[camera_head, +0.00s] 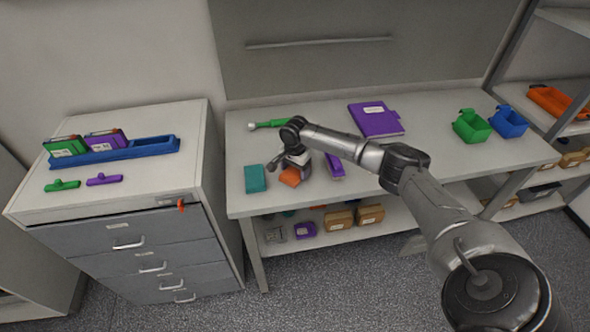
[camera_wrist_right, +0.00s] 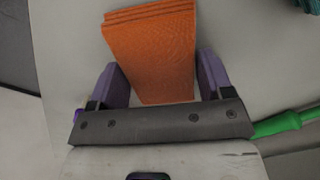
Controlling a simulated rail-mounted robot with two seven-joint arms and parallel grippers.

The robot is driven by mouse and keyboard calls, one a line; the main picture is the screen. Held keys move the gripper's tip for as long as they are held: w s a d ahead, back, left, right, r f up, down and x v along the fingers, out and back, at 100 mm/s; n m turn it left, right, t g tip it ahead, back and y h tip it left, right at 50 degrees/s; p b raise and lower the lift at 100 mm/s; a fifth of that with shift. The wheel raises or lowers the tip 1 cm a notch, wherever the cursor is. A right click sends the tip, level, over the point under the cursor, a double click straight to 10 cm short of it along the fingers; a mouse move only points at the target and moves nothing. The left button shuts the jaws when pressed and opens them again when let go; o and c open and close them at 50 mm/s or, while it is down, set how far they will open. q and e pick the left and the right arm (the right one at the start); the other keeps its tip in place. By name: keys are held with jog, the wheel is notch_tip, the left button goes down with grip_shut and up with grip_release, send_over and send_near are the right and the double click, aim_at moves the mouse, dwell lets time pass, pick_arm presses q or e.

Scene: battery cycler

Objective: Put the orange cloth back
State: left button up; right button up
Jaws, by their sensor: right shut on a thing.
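The orange cloth (camera_head: 290,177) is a folded stack at the left part of the white workbench. In the right wrist view the cloth (camera_wrist_right: 152,50) lies between the two purple fingers of my right gripper (camera_wrist_right: 166,78). In the head view my right gripper (camera_head: 297,163) is over the bench, shut on the cloth and partly covering it. I cannot tell whether the cloth touches the bench top. My left gripper is not in view.
A teal block-like cloth (camera_head: 256,178) lies left of the orange one. A green tool (camera_head: 268,124) lies behind, and a purple item (camera_head: 334,165) lies right.

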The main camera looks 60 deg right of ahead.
aim_at(295, 170)
dwell(0.3)
jog(key=o, duration=0.9)
jog(key=shift+f, duration=0.1)
notch_tip(295, 170, up, 12)
jog(key=p, duration=0.1)
jog(key=shift+p, duration=0.4)
